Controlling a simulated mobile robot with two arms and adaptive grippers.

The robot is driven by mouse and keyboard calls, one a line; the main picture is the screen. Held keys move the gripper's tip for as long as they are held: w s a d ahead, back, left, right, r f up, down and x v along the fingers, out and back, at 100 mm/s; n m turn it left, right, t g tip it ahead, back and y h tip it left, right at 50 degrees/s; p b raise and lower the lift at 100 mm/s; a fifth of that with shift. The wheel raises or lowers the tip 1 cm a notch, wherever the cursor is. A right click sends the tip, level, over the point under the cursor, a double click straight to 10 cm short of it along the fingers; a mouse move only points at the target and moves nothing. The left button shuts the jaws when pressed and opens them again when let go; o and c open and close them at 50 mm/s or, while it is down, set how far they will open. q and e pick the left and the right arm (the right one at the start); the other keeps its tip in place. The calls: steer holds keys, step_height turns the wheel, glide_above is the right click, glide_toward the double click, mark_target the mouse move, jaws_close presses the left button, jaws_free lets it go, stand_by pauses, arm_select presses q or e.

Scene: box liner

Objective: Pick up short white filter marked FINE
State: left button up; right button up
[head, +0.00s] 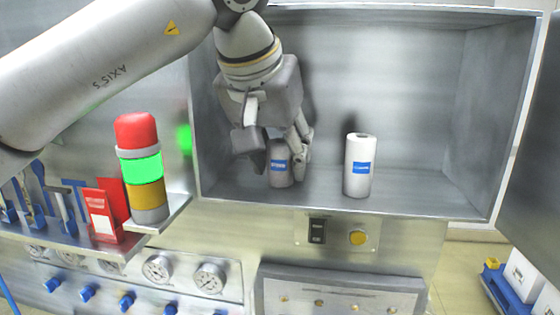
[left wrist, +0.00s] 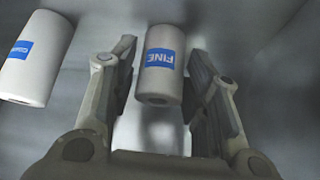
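The short white filter marked FINE (head: 280,166) stands upright on the floor of the metal cabinet, partly hidden by my left gripper in the head view. In the left wrist view the filter (left wrist: 161,70) lies between the fingers, its blue FINE label facing the camera. My left gripper (head: 277,165) is open around it, with a visible gap beside the fingers in the left wrist view (left wrist: 165,85). A taller white filter (head: 358,168) with a blue label stands to the right. It also shows in the left wrist view (left wrist: 37,58). My right gripper is not in view.
The cabinet (head: 400,80) has side walls and a front lip. A signal light (head: 142,168) stands on a ledge to the left, near tools and a red box (head: 102,216). The cabinet's right half is free beyond the taller filter.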

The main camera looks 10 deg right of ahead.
arm_select(q)
steer(key=shift+w, duration=0.1)
steer(key=c, duration=0.4)
steer(key=shift+c, duration=0.7)
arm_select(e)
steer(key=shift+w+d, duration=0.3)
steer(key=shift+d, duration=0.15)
